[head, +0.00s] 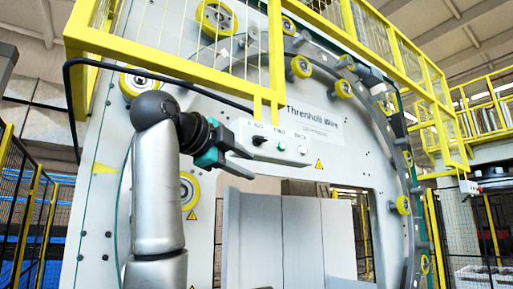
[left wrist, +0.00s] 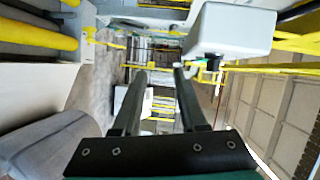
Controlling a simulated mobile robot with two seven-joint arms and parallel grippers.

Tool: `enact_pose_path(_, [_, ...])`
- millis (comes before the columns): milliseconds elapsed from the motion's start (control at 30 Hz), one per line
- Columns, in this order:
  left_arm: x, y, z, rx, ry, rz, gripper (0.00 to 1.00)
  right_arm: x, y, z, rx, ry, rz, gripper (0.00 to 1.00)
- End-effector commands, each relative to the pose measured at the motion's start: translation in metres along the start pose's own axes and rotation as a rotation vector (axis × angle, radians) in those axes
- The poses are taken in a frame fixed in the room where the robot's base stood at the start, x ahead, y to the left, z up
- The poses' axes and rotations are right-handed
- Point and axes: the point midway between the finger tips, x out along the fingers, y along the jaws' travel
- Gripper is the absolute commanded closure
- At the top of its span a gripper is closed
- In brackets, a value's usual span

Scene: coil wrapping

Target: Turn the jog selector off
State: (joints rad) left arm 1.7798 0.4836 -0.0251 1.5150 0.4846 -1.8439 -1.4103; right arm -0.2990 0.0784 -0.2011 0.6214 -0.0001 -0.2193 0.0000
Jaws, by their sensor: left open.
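The jog selector is a small black knob (head: 258,140) at the left end of a pale control box (head: 270,131) on the machine's front. The knob's setting is too small to read. My right gripper is not seen.
A yellow guard frame (head: 178,57) hangs over the machine, with a post coming down just above the control box. A black cable (head: 75,110) curves behind my left arm. Yellow rollers (head: 190,190) line the large ring. Below the box is a wide opening.

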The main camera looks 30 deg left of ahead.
Motion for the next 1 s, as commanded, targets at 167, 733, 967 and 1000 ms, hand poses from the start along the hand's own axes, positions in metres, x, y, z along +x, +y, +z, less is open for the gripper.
enact_pose_path(167, [-0.080, -0.049, -0.004, 0.117, 0.009, -0.095, 0.58, -0.014, 0.002, -0.001, -0.001, -0.001, 0.002, 1.00])
enact_pose_path(733, [-0.046, -0.069, -0.008, 0.164, 0.012, -0.118, 0.58, -0.040, 0.002, -0.002, 0.000, -0.003, 0.002, 1.00])
enact_pose_path(967, [0.003, -0.075, -0.009, 0.163, 0.011, -0.119, 0.58, -0.059, 0.003, -0.004, 0.001, -0.004, 0.003, 1.00])
enact_pose_path(1000, [0.010, -0.076, -0.009, 0.162, 0.012, -0.119, 0.58, -0.062, 0.003, -0.004, 0.001, -0.004, 0.003, 1.00])
